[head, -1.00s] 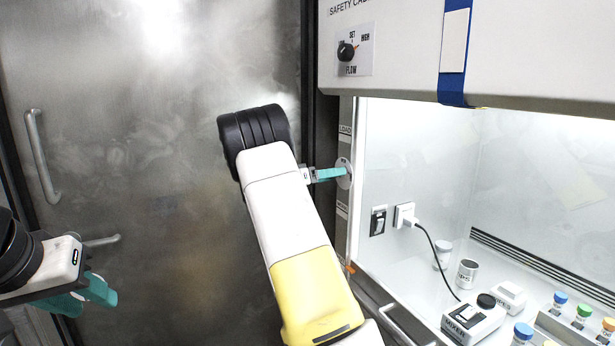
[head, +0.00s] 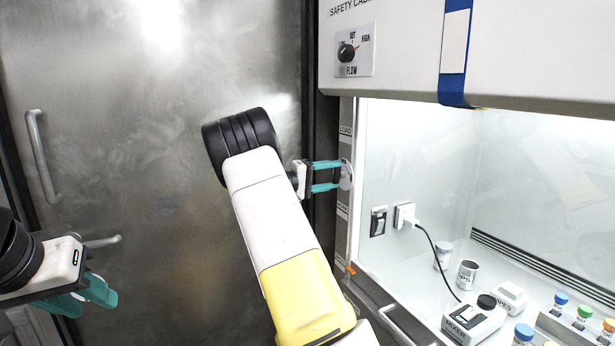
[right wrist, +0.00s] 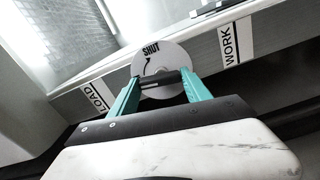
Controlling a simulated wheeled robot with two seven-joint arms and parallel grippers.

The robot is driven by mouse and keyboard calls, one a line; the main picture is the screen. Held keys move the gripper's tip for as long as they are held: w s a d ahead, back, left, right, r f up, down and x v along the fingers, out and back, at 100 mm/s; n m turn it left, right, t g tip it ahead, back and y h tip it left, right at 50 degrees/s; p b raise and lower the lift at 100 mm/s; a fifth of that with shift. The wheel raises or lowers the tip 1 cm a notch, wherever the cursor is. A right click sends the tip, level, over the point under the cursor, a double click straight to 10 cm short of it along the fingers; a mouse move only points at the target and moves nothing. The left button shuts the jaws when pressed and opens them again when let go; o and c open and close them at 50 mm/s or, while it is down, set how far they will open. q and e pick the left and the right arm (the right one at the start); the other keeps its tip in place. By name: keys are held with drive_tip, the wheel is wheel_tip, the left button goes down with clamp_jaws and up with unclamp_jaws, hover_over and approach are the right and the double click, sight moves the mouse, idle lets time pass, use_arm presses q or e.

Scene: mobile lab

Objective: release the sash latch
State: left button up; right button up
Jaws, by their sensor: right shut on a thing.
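The sash latch is a round white disc (right wrist: 160,65) marked SHUT with a curved arrow, on the cabinet's side post. A black bar handle (right wrist: 158,80) crosses the disc. The disc also shows in the head view (head: 346,175), partly behind the fingertips. My right gripper (head: 338,176) reaches it from the left and is shut on the bar; in the right wrist view its teal fingers (right wrist: 160,86) stand at the bar's two ends. My left gripper (head: 105,293) hangs at the lower left, away from the latch; its finger gap is unclear.
The post carries LOAD (head: 345,130) and WORK (head: 342,210) labels. The cabinet's sash (head: 540,50) is above its lit opening, which holds a mixer (head: 474,317), a cup (head: 467,273) and capped vials. A steel door with a handle (head: 42,158) stands at left.

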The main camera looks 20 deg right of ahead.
drive_tip(key=shift+n, duration=0.9)
drive_tip(key=o, duration=1.4)
drive_tip(key=shift+c, duration=0.2)
drive_tip(key=a, duration=0.7)
drive_tip(key=shift+s+a, duration=0.25)
drive_tip(key=shift+a, duration=0.15)
